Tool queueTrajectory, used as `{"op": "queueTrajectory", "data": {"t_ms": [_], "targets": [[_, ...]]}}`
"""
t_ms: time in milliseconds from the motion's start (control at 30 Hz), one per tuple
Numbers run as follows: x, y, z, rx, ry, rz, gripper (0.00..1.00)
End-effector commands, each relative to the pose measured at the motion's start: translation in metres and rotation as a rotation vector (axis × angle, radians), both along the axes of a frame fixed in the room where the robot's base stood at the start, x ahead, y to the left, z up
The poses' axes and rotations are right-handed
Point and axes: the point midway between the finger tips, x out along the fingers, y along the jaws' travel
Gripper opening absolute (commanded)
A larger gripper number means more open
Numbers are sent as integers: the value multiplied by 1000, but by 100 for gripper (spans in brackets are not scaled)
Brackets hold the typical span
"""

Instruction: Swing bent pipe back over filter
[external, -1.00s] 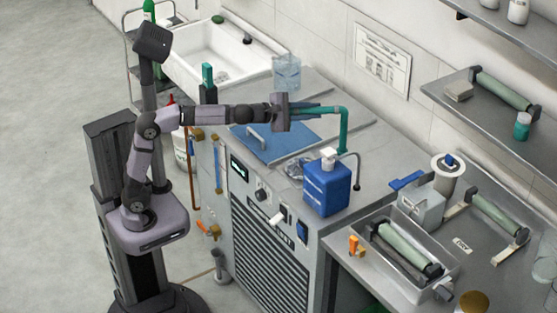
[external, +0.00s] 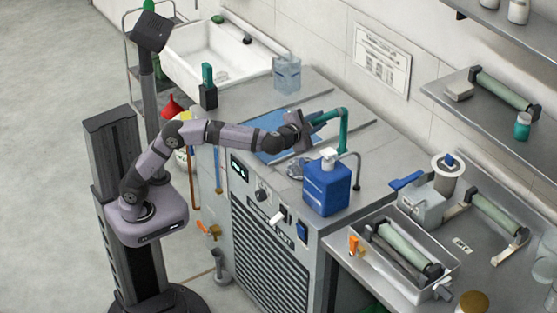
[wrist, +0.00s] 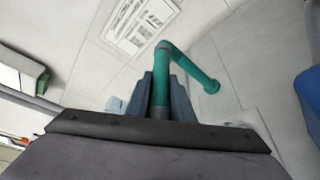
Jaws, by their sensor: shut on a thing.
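The bent pipe (external: 343,132) is teal-green. In the external view its upright part rises from the metal worktop and bends at the top toward my gripper. My gripper (external: 316,122) is shut on its upper arm. In the wrist view my gripper (wrist: 160,95) has a dark finger on each side of the pipe (wrist: 190,67), which runs out ahead, bends and goes to the right. I cannot clearly make out the filter.
A blue jug (external: 327,187) with a white cap stands just in front of the pipe, beside a thin curved metal tube (external: 357,170). A blue panel (external: 262,142) lies on the worktop behind my wrist. A clear container (external: 287,75) stands by the sink.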

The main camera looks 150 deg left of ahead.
Motion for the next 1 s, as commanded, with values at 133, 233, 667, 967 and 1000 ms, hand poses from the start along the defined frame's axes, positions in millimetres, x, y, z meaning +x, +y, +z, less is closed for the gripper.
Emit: {"op": "queueTrajectory", "data": {"t_ms": [133, 233, 667, 967, 1000], "targets": [[2, 0, 3, 8, 1, 4, 0], [2, 0, 3, 9, 0, 6, 0], [1, 0, 2, 6, 0, 6, 39], [4, -7, 3, 4, 0, 5, 39], [6, -11, 3, 4, 0, 4, 39]]}}
